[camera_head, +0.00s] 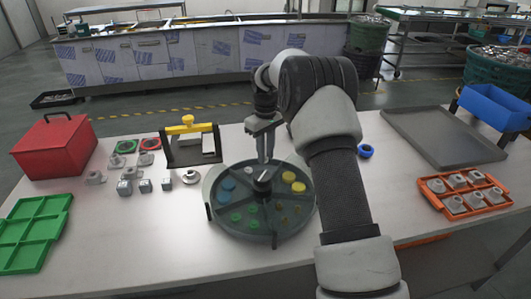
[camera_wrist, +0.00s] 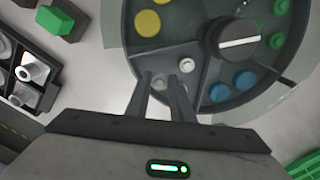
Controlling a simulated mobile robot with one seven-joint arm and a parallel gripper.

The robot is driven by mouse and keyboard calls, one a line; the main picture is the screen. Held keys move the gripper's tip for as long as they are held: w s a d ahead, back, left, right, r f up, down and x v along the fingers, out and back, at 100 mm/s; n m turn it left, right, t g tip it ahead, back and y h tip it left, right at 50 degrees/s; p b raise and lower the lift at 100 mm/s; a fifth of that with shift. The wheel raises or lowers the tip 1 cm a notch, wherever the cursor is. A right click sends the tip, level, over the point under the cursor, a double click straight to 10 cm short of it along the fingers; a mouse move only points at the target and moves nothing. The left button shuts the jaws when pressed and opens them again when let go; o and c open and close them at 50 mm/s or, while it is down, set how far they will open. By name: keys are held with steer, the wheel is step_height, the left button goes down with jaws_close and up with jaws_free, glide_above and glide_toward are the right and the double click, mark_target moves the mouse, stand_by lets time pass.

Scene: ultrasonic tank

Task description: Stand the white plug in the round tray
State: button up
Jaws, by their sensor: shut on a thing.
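The round tray (camera_head: 272,236) is a dark, divided disc on the table, with a central black knob (camera_wrist: 225,38) that has a white bar. Its compartments hold blue, green, yellow and brown round pieces. In the wrist view, my gripper (camera_wrist: 160,80) is over the rim-side part of the compartment between yellow and blue. A small pale plug (camera_wrist: 160,82) shows between its fingertips, which are shut on it; whether it touches the tray floor I cannot tell. Another white plug (camera_wrist: 187,65) stands in that compartment.
A yellow-handled black frame (camera_head: 190,140) stands just left of the tray, with several grey metal parts (camera_head: 145,186) nearby. A red box (camera_head: 55,148) and green tray (camera_head: 35,230) are at the left. An orange tray (camera_head: 465,195) and grey tray (camera_head: 440,135) are at the right.

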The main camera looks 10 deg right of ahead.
steer(key=shift+f+b, duration=0.8)
steer(key=shift+f, duration=1)
stand_by(0.9)
steer(key=shift+f, duration=0.35)
stand_by(3.4)
steer(key=o, duration=1.1)
steer(key=shift+r, duration=0.15)
step_height(320, 180, up, 17)
steer(key=shift+r+p, duration=0.1)
steer(key=shift+p, duration=0.7)
